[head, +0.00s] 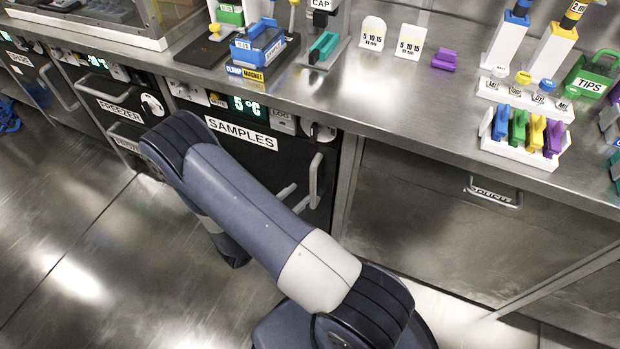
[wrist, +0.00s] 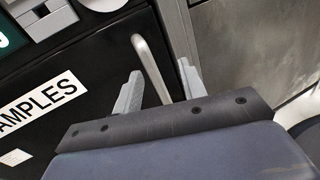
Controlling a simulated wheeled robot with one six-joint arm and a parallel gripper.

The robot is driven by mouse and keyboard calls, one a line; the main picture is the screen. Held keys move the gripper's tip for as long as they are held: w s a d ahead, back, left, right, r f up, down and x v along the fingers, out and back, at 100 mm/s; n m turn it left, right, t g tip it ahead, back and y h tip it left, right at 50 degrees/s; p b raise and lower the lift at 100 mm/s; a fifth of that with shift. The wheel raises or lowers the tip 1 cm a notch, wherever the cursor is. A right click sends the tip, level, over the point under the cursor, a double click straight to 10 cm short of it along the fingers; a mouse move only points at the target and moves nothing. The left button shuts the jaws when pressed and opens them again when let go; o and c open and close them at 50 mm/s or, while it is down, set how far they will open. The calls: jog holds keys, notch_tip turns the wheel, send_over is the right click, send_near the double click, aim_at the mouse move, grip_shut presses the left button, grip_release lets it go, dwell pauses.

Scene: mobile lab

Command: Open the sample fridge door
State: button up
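The sample fridge door (head: 243,150) is a black panel with a white SAMPLES label (head: 241,133), and it looks closed. Its pale vertical bar handle (head: 315,180) is on the door's right side. In the wrist view the handle (wrist: 150,62) shows between the two grey fingers of my gripper (wrist: 159,67), with a finger on each side. The fingers are apart, with a visible gap to the handle on both sides. How deep the handle sits between them is hard to tell. In the head view my arm hides the lower door and most of the gripper.
The freezer door (head: 110,97) is to the left of the sample fridge. A drawer front (head: 480,215) with a bar pull is to the right. The steel counter (head: 400,95) above carries several lab items. Open floor (head: 70,260) lies in front of the cabinets at left.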

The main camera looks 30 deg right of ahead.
aim_at(311, 179)
jog(key=w+d+f, duration=0.1)
jog(key=w+d, duration=0.1)
jog(key=d, duration=0.1)
jog(key=w+d+f+n+t, duration=0.1)
jog(key=w+d, duration=0.1)
jog(key=w+d+f+n+b, duration=0.1)
jog(key=w+d, duration=0.1)
jog(key=d, duration=0.1)
jog(key=shift+w+d+f+t, duration=0.1)
jog(key=shift+d+f+t, duration=0.15)
jog(key=shift+d+t, duration=0.15)
dwell(0.3)
grip_shut()
jog(key=shift+a, duration=0.1)
dwell(0.3)
